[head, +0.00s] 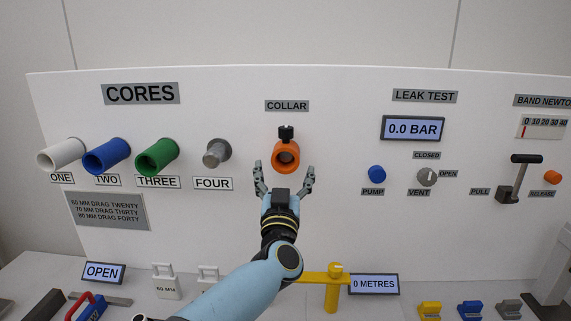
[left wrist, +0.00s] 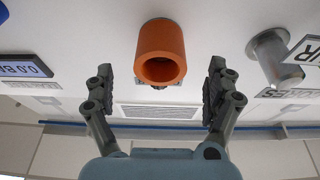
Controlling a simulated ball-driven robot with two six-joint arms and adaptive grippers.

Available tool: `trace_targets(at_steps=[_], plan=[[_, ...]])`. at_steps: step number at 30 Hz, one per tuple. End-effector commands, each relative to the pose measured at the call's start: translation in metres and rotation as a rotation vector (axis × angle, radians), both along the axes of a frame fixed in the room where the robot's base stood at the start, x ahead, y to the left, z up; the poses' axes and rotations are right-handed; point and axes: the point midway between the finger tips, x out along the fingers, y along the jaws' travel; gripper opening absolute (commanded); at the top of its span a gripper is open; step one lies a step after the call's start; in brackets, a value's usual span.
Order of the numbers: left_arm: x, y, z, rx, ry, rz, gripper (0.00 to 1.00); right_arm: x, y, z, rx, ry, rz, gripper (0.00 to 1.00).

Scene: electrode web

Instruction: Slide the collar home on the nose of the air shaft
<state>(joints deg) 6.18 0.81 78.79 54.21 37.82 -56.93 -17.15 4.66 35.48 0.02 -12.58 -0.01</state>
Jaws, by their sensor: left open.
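The collar (head: 278,153) is an orange hollow cylinder sticking out of the white panel under the COLLAR label, with a black knob above it. In the left wrist view the collar (left wrist: 160,38) shows its open end towards me. My left gripper (head: 284,170) is open and empty in front of the collar. In the left wrist view its two fingers (left wrist: 162,82) stand apart, one to each side of the collar, with clear gaps. I cannot identify the air shaft or its nose in these views. My right gripper is not in view.
White, blue and green cores (head: 157,156) stick out at the left, beside a bare grey peg (head: 216,153) over FOUR. At the right are a 0.0 BAR display (head: 412,128), a blue pump button (head: 377,174) and a black lever (head: 520,175).

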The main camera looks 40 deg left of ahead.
Motion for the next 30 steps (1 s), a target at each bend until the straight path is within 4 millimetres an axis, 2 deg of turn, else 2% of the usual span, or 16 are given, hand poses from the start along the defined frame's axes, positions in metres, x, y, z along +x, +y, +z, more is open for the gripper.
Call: trace_targets(at_steps=[1, 6, 12, 30], plan=[[-0.011, -0.006, -0.005, -0.003, 0.003, 0.0, 0.88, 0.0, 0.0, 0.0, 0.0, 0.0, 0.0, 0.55], [-0.04, -0.024, -0.015, -0.003, 0.002, 0.001, 0.88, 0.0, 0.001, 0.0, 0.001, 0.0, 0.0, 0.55], [-0.061, -0.037, -0.022, -0.001, -0.001, 0.002, 0.88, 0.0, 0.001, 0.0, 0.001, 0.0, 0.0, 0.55], [-0.064, -0.039, -0.023, 0.0, -0.001, 0.001, 0.88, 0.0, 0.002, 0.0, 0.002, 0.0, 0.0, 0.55]])
